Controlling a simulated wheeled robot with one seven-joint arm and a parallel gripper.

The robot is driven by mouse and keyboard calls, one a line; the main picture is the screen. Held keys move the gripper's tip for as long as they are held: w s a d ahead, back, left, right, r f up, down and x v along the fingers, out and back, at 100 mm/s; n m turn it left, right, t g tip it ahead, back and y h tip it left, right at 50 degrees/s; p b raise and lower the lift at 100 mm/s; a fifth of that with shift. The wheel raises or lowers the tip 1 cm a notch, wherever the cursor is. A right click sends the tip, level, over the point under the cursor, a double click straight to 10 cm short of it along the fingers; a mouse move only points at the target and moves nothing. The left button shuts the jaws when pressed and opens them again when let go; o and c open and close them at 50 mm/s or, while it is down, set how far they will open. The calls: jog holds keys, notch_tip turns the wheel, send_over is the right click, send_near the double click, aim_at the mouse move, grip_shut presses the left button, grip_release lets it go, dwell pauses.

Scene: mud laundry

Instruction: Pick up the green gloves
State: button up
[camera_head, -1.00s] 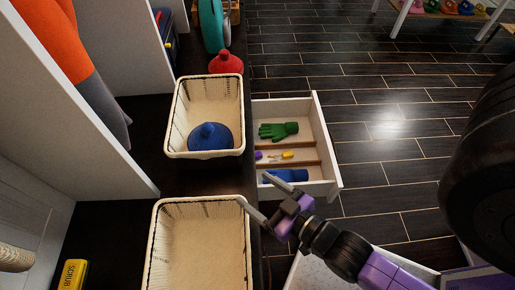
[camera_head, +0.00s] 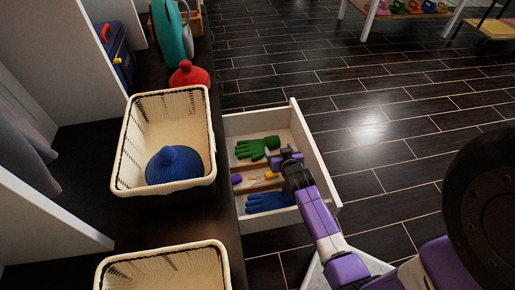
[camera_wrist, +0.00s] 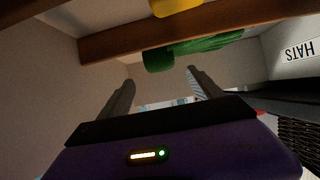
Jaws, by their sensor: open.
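The green gloves (camera_head: 257,147) lie in the far compartment of an open white drawer (camera_head: 314,163). In the wrist view the green gloves (camera_wrist: 195,48) show beyond the fingertips, partly behind a wooden divider (camera_wrist: 150,38). My gripper (camera_head: 284,156) is over the drawer, close to the right end of the gloves, and hides part of the drawer. In the wrist view my gripper (camera_wrist: 160,78) has its two fingers apart with nothing between them. I cannot tell whether a finger touches the gloves.
Blue gloves (camera_head: 268,202) lie in the near compartment, and small yellow and purple items (camera_head: 265,179) in the middle one. A wicker basket with a blue hat (camera_head: 175,166) stands left of the drawer, another basket (camera_head: 165,268) nearer. A red hat (camera_head: 188,74) is behind.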

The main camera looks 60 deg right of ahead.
aim_at(274, 142)
jog(key=b+x, duration=0.3)
jog(key=x, duration=0.4)
jog(key=shift+f, duration=0.1)
jog(key=c, duration=1.5)
